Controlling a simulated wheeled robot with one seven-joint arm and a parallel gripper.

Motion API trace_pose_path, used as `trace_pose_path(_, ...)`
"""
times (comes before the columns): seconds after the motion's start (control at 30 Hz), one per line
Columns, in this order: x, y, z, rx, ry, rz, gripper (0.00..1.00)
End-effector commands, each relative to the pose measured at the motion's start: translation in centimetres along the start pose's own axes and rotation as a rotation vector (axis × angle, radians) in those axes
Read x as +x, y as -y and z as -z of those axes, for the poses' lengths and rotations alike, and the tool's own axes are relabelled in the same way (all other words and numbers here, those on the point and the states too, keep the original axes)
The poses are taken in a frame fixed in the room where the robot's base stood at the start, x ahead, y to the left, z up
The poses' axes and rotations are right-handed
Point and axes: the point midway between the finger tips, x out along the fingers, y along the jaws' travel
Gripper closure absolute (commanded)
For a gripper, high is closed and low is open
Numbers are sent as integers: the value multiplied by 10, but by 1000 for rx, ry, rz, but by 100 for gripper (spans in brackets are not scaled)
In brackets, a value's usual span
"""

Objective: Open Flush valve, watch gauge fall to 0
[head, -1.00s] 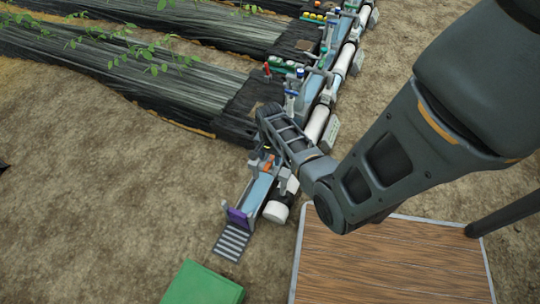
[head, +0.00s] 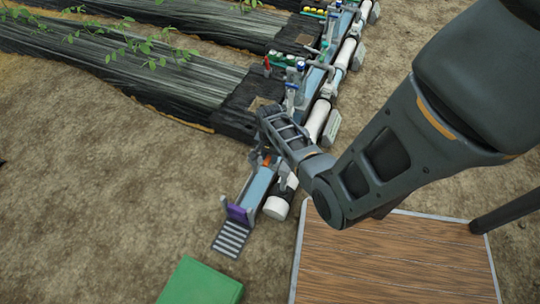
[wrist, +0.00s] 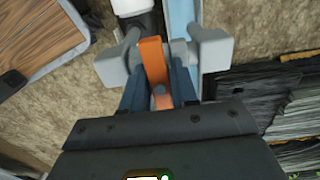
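An orange lever handle (wrist: 154,62) stands on a grey valve body (wrist: 205,52) in the wrist view. My gripper (wrist: 160,82) has its two blue fingers on either side of the handle. Any gaps between handle and fingers are too small to judge, so I cannot tell whether the fingers grip it. In the head view a small orange patch (head: 267,160) shows just below the end of my arm, and my fingers are hidden there. No gauge face is readable, and no valve label can be read.
The blue-and-white pipe skid (head: 257,187) runs up toward the back, with more valves along it. A purple end piece (head: 238,214) and a grating (head: 231,239) lie at its near end. A wooden-topped table (head: 390,260) and a green box (head: 200,283) stand nearby. Bare soil lies left.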

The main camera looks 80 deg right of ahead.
Motion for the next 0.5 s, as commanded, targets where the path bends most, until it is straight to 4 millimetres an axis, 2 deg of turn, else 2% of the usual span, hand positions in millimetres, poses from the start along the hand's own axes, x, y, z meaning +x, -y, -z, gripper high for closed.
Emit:
trace_pose_path(0.03, 0, 0, 0, 0, 0, 0, 77)
trace_pose_path(0.27, 0, 0, 0, 0, 0, 0, 99)
trace_pose_path(0.5, -1, 0, 0, -68, 0, 0, 100)
